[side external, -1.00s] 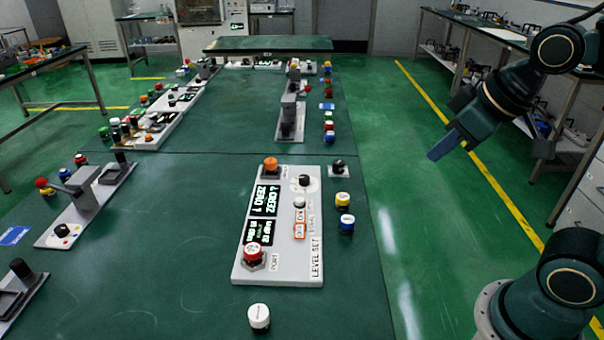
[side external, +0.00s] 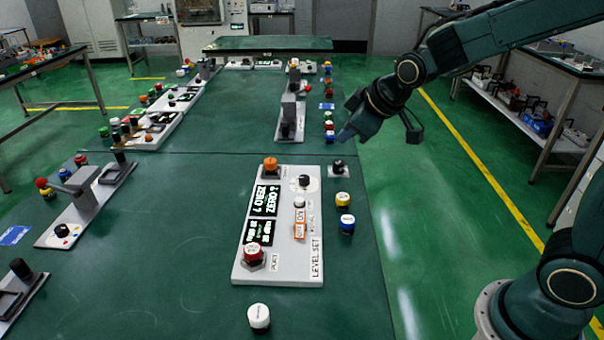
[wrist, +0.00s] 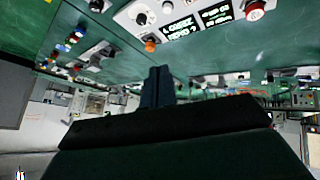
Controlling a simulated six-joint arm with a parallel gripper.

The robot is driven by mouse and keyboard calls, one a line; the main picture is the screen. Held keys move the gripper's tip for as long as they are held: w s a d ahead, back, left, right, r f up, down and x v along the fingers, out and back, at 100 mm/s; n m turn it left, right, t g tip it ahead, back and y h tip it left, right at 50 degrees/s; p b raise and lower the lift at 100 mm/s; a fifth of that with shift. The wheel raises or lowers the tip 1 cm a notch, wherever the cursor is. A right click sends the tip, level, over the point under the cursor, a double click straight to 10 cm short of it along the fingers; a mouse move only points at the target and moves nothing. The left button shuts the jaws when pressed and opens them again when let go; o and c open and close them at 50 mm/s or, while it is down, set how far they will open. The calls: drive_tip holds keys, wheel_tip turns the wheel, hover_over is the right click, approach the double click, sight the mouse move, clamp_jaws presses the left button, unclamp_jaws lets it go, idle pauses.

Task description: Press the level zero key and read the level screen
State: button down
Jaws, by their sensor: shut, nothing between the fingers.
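The level set panel (side external: 283,268) is a white board on the green table in the side view. It has a lit screen (side external: 265,200) reading "ZERO ?", a second lit screen (side external: 258,233) below it, a white button (side external: 299,202), a black knob (side external: 304,181), an orange knob (side external: 271,163) and a red knob (side external: 252,251). I cannot tell which one is the level zero key. My gripper (side external: 345,136) is shut and empty, above and behind the panel's far right corner, touching nothing. In the wrist view the panel (wrist: 146,31) lies beyond my fingertips (wrist: 157,72).
A black knob on a small base (side external: 338,169), a yellow-and-white cap (side external: 342,199) and a blue-and-white cap (side external: 347,223) stand right of the panel. A white cap (side external: 259,317) stands in front. A grey upright fixture (side external: 290,113) stands behind.

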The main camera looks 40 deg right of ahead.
drive_tip(key=w+f+n, duration=0.2)
drive_tip(key=w+f, duration=0.4)
drive_tip(key=w, duration=0.1)
drive_tip(key=n+t, duration=0.1)
drive_tip(key=n, duration=0.1)
hover_over(303, 201)
wheel_tip(303, 201, down, 7)
drive_tip(key=shift+r, duration=0.15)
drive_tip(key=shift+f, duration=4.4)
drive_tip(key=shift+f, duration=1)
drive_tip(key=shift+r, duration=0.95)
